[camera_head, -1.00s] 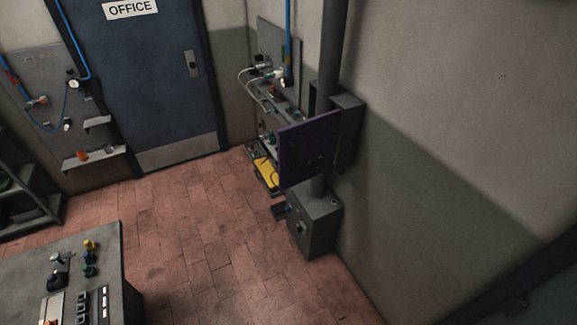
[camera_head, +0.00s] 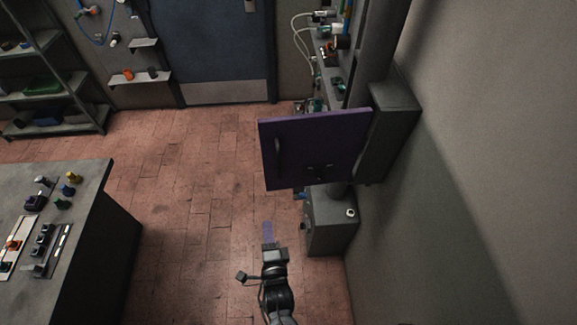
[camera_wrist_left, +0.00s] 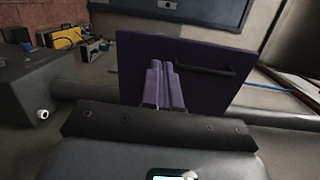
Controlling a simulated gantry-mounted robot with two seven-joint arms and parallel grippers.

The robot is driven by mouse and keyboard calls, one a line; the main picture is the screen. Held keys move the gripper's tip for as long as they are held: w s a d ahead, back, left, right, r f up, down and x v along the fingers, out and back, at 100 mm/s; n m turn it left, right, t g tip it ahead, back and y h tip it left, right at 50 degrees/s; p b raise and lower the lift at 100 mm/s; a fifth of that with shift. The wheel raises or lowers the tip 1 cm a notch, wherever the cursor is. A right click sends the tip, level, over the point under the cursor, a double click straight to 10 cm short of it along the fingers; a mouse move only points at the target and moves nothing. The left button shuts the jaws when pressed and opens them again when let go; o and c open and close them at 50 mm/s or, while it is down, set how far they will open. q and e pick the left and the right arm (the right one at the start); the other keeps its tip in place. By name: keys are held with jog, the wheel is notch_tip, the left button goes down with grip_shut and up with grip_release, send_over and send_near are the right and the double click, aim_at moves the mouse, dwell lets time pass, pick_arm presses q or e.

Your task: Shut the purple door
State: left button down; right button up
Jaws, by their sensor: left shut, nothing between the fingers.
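The purple door (camera_head: 318,145) stands open, swung out from the grey box (camera_head: 395,125) on the post at the right. A dark handle runs near its free left edge. In the left wrist view the door (camera_wrist_left: 195,58) fills the upper middle, with its dark bar handle (camera_wrist_left: 205,70) to the right of my fingers. My left gripper (camera_head: 268,233) is below and in front of the door in the head view. Its purple fingers (camera_wrist_left: 165,85) are shut together and empty, pointing towards the door. Whether they touch it I cannot tell. My right gripper is not in view.
A grey box (camera_head: 332,225) stands on the floor below the door, close to my left gripper. A workbench (camera_head: 110,215) with controls is at the left. The red tiled floor between is clear. A grey wall bounds the right.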

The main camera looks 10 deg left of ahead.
pick_arm(q)
jog(key=w+d, duration=0.2)
jog(key=w, duration=0.1)
send_near(270, 170)
jog(key=shift+t, duration=0.4)
jog(key=x, duration=0.5)
jog(key=shift+w+a+f, duration=0.1)
jog(key=shift+w+f, duration=0.1)
jog(key=shift+f, duration=0.1)
jog(key=shift+w+a, duration=0.25)
jog(key=shift+w, duration=0.4)
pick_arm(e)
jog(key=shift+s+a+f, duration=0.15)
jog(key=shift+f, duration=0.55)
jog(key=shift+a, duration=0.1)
